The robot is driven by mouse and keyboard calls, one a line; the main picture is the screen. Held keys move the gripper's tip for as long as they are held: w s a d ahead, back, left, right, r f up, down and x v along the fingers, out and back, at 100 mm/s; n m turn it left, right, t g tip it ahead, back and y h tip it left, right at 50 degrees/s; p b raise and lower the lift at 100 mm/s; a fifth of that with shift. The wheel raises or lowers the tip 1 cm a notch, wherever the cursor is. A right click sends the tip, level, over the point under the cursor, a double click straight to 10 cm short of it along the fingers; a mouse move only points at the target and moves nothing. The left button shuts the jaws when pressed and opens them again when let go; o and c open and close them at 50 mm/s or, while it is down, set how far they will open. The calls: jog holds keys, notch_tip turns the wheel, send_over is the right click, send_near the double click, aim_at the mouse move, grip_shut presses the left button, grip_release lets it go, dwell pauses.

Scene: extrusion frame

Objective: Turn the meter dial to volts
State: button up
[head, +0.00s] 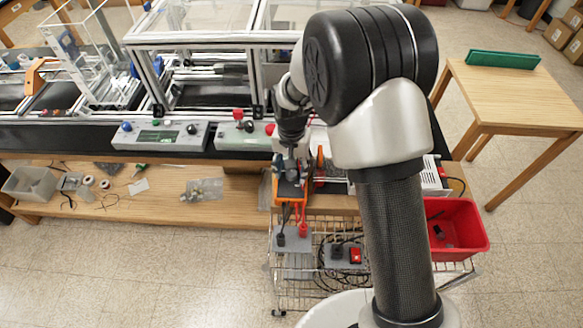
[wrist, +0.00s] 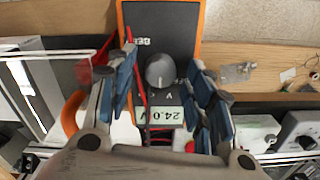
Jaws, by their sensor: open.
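The meter is a dark box with an orange edge (wrist: 203,22), standing at the bench's front edge; it also shows in the head view (head: 289,199), partly covered by my gripper. Its round grey dial (wrist: 159,71) has a pale mark on the side toward a "V" label. The display (wrist: 165,116) reads 24.0 V, upside down in the wrist view. My gripper (wrist: 162,82) is open, with one finger on each side of the dial and visible gaps between; it also shows in the head view (head: 291,160). Contact with the meter's face cannot be told.
Red and black leads hang from the meter toward grey boxes on a wire cart (head: 318,285) below. A red bin (head: 462,222) is at right. Control boxes (head: 160,136) and the extrusion frame (head: 195,40) stand behind.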

aim_at(292, 172)
jog(key=shift+r, duration=0.1)
notch_tip(292, 172, up, 12)
dwell(0.4)
dwell(0.4)
jog(key=s+d+r+n+t+b, duration=0.1)
jog(key=s+d+r+t+b, duration=0.15)
jog(key=s+d+r, duration=0.75)
jog(key=s+d+f+n+t+b, duration=0.1)
jog(key=s+d, duration=0.1)
jog(key=s, duration=0.6)
jog(key=s+d+f+n+t+b, duration=0.1)
jog(key=s+d+b, duration=0.1)
jog(key=s, duration=0.6)
jog(key=shift+d+f, duration=0.2)
jog(key=shift+f, duration=0.05)
